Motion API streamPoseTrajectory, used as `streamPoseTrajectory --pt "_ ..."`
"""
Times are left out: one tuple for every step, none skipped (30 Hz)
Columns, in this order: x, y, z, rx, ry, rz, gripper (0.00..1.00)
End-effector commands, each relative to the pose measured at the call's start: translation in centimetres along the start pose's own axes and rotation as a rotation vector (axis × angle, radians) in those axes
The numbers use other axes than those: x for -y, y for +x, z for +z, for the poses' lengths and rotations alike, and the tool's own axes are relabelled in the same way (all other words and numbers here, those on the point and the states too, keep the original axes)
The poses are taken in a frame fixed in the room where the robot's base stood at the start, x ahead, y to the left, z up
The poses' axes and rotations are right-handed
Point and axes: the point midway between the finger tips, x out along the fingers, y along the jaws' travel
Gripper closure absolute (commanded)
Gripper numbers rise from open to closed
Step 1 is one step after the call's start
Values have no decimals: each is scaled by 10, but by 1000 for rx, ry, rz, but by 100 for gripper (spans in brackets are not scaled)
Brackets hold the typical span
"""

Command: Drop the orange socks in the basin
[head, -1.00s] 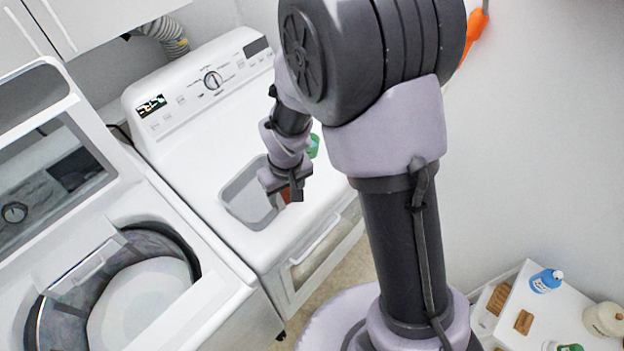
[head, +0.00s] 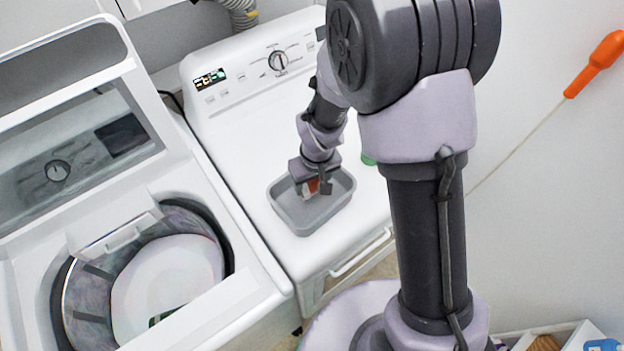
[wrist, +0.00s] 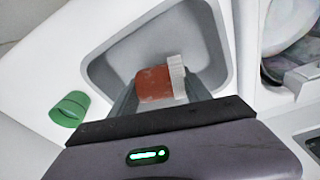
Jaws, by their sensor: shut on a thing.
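The orange socks (wrist: 155,84), orange-brown with a white band at one end, are between the fingers of my gripper (wrist: 158,88) in the wrist view. A small part of the socks (head: 313,187) shows below my gripper (head: 312,186) in the head view. My gripper is shut on them. The basin (head: 288,222) is a shallow grey tray on top of the white dryer. My gripper and the socks are over the basin's inside. The basin's rim (wrist: 92,62) surrounds them in the wrist view. Whether the socks touch the basin floor, I cannot tell.
A green object (wrist: 70,108) lies on the dryer top (head: 235,135) beside the basin. An open top-loading washer (head: 250,290) stands to the left. An orange-handled tool (head: 597,62) is by the right wall. Boxes (head: 550,338) are at the bottom right.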

Motion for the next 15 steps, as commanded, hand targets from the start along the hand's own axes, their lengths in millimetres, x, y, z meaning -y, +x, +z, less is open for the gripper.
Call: streamPoseTrajectory --pt "0 2 0 -1 0 0 90" --pt "0 1 0 -1 0 0 90" --pt "0 0 0 -1 0 0 90" --pt "0 0 0 -1 0 0 90" --pt "0 0 0 -1 0 0 90" --pt "0 0 0 -1 0 0 90" --pt "0 0 0 -1 0 0 40" --pt "0 0 0 -1 0 0 34" --pt "0 0 0 -1 0 0 27" --pt "0 0 0 -1 0 0 21" --pt "0 0 0 -1 0 0 19" --pt "0 0 0 -1 0 0 19" --pt "0 0 0 -1 0 0 19" --pt "0 0 0 -1 0 0 19" --pt "0 0 0 -1 0 0 19"
